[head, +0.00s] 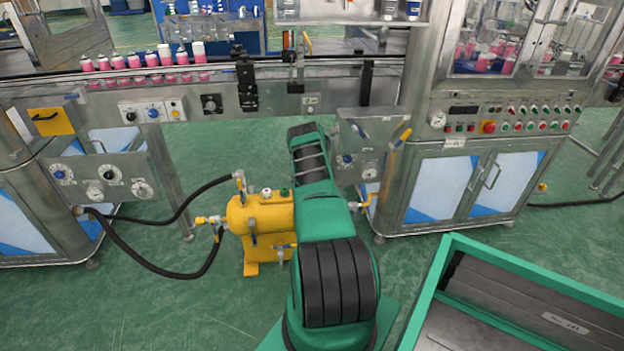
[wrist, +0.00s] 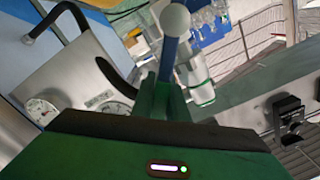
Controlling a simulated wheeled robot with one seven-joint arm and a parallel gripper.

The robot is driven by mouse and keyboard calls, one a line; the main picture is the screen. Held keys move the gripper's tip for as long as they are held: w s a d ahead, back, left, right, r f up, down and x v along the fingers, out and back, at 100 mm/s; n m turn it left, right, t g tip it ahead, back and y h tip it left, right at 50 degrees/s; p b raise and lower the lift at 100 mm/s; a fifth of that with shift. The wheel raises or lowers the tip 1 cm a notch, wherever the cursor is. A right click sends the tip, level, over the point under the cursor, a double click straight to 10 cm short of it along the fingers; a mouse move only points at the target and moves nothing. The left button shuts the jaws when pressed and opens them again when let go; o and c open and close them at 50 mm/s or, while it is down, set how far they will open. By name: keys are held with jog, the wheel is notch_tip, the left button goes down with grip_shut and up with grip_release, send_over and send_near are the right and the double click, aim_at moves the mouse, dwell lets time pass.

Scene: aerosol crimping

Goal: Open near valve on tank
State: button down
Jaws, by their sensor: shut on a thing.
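The yellow tank (head: 262,222) stands on the floor left of my green arm, which covers its right part in the head view. Several valves and fittings show on it, including a lever on its front side (head: 252,237) and a low front valve (head: 281,251). In the wrist view my gripper (wrist: 162,98) is shut on a blue lever (wrist: 168,60) with a white ball end (wrist: 174,20). The lever's base is hidden by the gripper. My arm hides the gripper in the head view, so I cannot tell which valve the lever belongs to.
Black hoses (head: 150,217) run from the left cabinet to the tank. The conveyor (head: 180,76) with pink cans stands behind. A control cabinet (head: 470,185) is at right, and a green-rimmed bin (head: 490,252) is at front right. Floor at front left is free.

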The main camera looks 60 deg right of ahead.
jog(key=shift+a+f, duration=0.15)
jog(key=shift+f, duration=0.05)
jog(key=c, duration=1.8)
grip_release()
jog(key=shift+o, duration=0.3)
jog(key=shift+w, duration=0.1)
jog(key=shift+r, duration=0.15)
jog(key=v, duration=1.1)
